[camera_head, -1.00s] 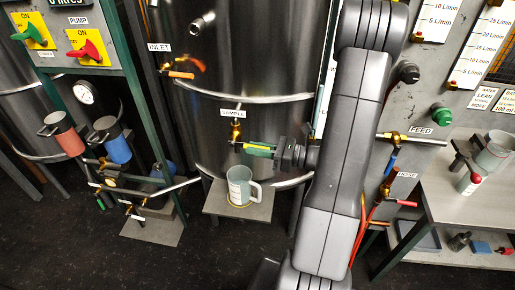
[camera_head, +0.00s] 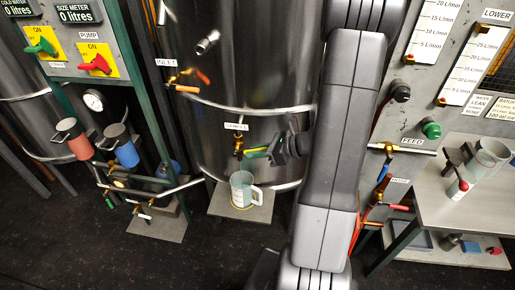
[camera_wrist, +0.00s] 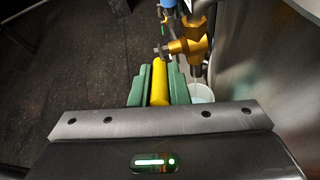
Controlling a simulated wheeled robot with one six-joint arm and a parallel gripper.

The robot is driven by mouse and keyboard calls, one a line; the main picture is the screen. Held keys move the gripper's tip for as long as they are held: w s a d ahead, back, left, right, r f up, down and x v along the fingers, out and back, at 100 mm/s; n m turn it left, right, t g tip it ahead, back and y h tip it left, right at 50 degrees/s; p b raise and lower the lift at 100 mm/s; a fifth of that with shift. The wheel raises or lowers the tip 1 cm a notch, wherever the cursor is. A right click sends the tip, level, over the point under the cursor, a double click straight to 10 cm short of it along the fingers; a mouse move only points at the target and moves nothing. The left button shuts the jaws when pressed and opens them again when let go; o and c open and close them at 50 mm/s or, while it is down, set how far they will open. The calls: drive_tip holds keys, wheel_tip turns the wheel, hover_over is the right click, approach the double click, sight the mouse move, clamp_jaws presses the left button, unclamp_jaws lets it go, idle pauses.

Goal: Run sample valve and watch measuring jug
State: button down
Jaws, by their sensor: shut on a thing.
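The brass sample valve (camera_head: 238,146) sits on the steel tank's wall below its SAMPLE label (camera_head: 236,127). My gripper (camera_head: 258,153) comes in from the right of the valve. In the wrist view its green fingers (camera_wrist: 159,84) are shut on the valve's yellow handle (camera_wrist: 159,78), with the brass valve body (camera_wrist: 188,45) just to the right. The measuring jug (camera_head: 241,188) stands upright under the valve, its handle to the right. Its rim shows partly in the wrist view (camera_wrist: 201,92), behind my gripper. I cannot read the jug's level.
The jug's small grey stand (camera_head: 222,207) is close below my gripper. The inlet valve (camera_head: 183,88) is up left on the tank. Feed and hose pipework and a bench (camera_head: 440,205) stand right of my arm. Open dark floor lies in front.

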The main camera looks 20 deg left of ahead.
drive_tip(key=c, duration=1.4)
unclamp_jaws()
drive_tip(key=b+v, duration=0.2)
drive_tip(key=v, duration=1.2)
drive_tip(key=shift+f, duration=0.1)
